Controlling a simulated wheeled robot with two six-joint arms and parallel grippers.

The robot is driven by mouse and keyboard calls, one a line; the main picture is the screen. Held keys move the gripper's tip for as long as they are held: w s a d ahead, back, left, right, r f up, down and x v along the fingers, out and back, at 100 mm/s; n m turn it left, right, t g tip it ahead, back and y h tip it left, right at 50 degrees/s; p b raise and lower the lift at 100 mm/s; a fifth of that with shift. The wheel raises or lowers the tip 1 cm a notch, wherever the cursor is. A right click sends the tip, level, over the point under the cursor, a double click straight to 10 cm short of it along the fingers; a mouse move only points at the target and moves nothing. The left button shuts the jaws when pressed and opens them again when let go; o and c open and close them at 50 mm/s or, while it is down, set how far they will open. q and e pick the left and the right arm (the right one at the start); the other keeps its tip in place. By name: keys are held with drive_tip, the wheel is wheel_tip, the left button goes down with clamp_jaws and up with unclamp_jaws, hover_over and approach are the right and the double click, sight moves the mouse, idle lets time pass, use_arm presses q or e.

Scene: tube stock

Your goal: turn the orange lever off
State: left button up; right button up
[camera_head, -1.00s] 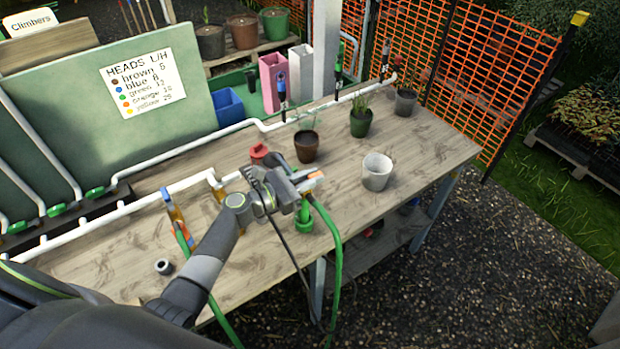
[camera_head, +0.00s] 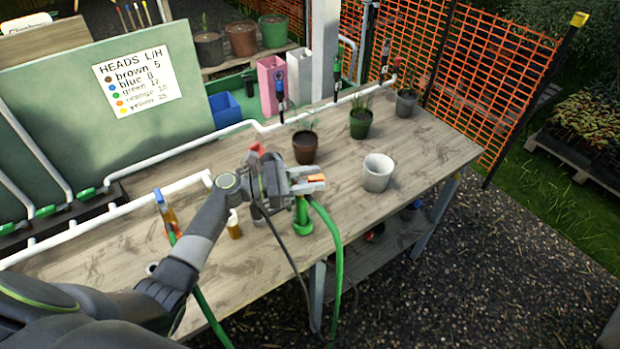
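The orange lever (camera_head: 316,179) shows as a small orange piece at the tip of my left gripper (camera_head: 312,182). It sits above a green tap fitting (camera_head: 302,218) with a green hose (camera_head: 338,250) running down from it. My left arm comes in from the left over the bench, and the gripper's pale fingertips lie around or against the lever. The gripper body hides part of the lever and fitting. I cannot tell whether the fingers are closed on it. My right gripper is not in view.
The wooden bench (camera_head: 420,150) carries a white pot (camera_head: 377,173), a brown pot (camera_head: 305,148) and a green pot (camera_head: 360,124). A blue-topped fitting (camera_head: 162,205) stands left of my arm. White pipes (camera_head: 130,208) run along the bench. The bench's right part has free room.

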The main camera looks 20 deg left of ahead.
use_arm(q)
drive_tip(key=v, duration=0.7)
drive_tip(key=shift+a, duration=0.2)
drive_tip(key=shift+s, duration=0.15)
